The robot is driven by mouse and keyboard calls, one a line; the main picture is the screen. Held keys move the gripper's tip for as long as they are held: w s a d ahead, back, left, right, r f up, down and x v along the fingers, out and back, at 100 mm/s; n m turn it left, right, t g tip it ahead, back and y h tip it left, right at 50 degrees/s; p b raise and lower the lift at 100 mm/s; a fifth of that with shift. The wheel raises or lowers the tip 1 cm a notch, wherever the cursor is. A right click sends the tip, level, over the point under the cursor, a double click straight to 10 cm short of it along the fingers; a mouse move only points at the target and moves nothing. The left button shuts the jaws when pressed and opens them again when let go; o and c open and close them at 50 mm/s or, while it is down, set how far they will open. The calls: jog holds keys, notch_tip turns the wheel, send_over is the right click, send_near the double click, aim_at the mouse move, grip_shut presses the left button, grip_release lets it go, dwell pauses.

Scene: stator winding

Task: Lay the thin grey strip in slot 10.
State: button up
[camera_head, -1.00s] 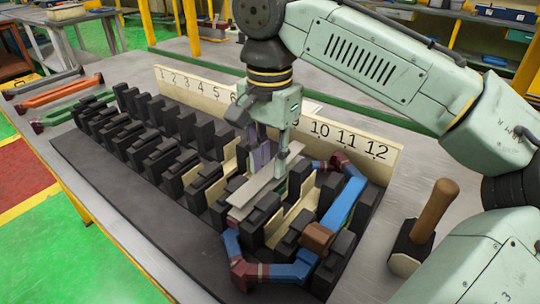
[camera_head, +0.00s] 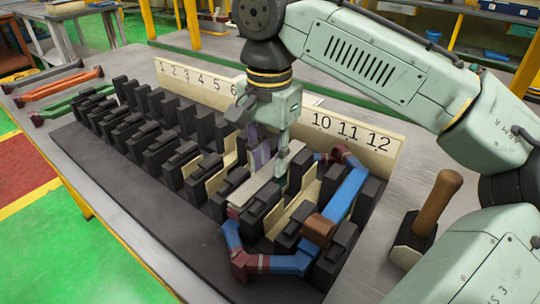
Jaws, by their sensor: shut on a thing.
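The thin grey strip (camera_head: 250,190) is a long, narrow, pale piece in the right half of the dark slotted block. It runs from under my gripper down toward the front left, low among the black teeth. My gripper (camera_head: 280,168) points down and is shut on the strip near its back end. The numbered board (camera_head: 300,118) stands behind the teeth, with 10, 11 and 12 readable to the right of my gripper; some middle numbers are hidden by the arm. I cannot tell which slot the strip lies over, or whether it touches the slot floor.
Cream liners (camera_head: 278,222) stand in nearby slots. A mallet (camera_head: 428,218) stands to the right. Coloured bars (camera_head: 60,92) lie at the far left.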

aim_at(270, 169)
jog(key=shift+f, duration=0.45)
dwell(0.5)
jog(key=o, duration=1.1)
jog(key=shift+r+p, duration=0.4)
jog(key=shift+r, duration=0.05)
jog(key=shift+r+p, duration=0.35)
jog(key=shift+p, duration=0.05)
notch_tip(270, 169, up, 8)
jog(key=p, duration=0.7)
jog(key=shift+f, duration=0.2)
